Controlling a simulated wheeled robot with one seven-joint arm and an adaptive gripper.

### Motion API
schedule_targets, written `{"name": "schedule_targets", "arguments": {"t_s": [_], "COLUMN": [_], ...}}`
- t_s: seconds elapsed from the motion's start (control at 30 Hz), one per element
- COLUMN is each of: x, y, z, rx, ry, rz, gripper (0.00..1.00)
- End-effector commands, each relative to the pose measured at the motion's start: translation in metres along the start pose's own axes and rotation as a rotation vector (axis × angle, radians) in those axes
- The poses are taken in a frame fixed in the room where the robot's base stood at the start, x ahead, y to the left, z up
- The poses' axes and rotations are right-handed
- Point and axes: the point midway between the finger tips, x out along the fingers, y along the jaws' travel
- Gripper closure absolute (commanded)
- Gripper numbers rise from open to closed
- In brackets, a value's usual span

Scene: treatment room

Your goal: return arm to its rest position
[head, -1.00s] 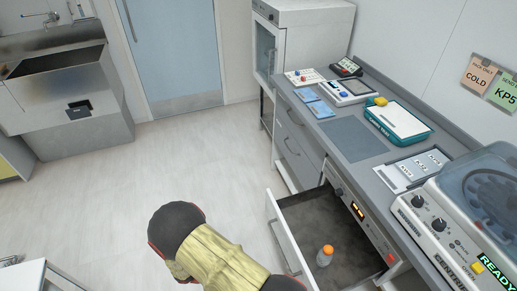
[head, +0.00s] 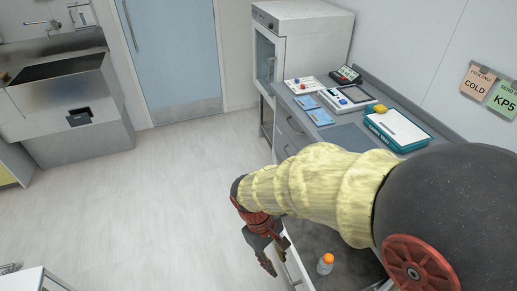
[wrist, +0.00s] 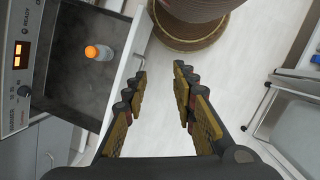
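My gripper (head: 269,262) hangs at the end of my yellow-sleeved arm, beside the front of the open drawer. In the wrist view my gripper (wrist: 160,100) has its two fingers spread apart with only floor between them; it is open and empty. My arm hides much of the drawer and the right part of the counter in the head view.
The counter (head: 290,103) carries a teal-edged case (head: 397,129), a device with a screen (head: 347,96) and blue packets (head: 320,117). A white cabinet (head: 310,35) stands behind it. A sink (head: 65,90) is at the far left. The floor (head: 170,190) left of my arm is clear.

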Motion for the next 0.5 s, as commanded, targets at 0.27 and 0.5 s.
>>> {"name": "schedule_targets", "arguments": {"t_s": [0.27, 0.5], "x": [-0.053, -0.09], "y": [0.025, 0.045], "z": [0.047, 0.092], "rx": [0.291, 0.471], "ry": [0.226, 0.413], "rz": [-0.072, -0.095], "gripper": [0.73, 0.73]}}
